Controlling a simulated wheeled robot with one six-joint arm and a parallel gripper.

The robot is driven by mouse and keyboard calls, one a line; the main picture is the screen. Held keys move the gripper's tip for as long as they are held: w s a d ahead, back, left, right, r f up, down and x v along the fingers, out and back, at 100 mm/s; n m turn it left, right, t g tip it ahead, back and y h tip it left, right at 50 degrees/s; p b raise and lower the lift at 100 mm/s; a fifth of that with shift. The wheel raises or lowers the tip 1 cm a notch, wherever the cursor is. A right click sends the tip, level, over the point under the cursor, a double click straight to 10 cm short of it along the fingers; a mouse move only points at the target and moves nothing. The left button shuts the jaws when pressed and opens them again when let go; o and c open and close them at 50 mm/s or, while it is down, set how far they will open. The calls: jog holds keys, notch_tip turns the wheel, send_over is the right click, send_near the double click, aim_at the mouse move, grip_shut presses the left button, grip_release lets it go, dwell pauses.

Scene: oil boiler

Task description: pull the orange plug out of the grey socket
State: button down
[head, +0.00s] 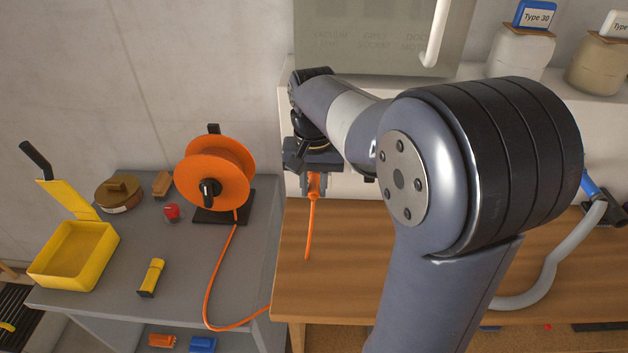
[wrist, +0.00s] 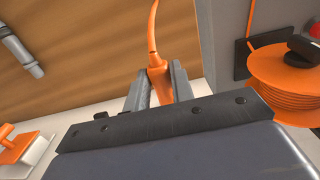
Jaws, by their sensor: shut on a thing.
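The orange plug (head: 314,186) sits between the fingers of my gripper (head: 314,181), in front of the pale wall panel above the wooden bench. In the wrist view the plug (wrist: 158,84) lies between the two grey fingers of my gripper (wrist: 160,92), which are shut on it. Its orange cable (head: 309,230) hangs from the plug down over the bench top. The grey socket cannot be made out; my gripper and wrist cover the area around the plug's front end. I cannot tell whether the plug is still seated.
An orange cable reel (head: 232,160) stands on the grey table (head: 180,265) at left, with a yellow tray (head: 105,246) and small items. The wooden bench (head: 345,245) is mostly clear near the plug. A grey hose (head: 548,275) lies at right. Jars (head: 519,52) stand on the ledge.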

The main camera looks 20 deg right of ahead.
jog(key=shift+s+a, duration=0.3)
jog(key=shift+s, duration=0.65)
jog(key=shift+f, duration=0.1)
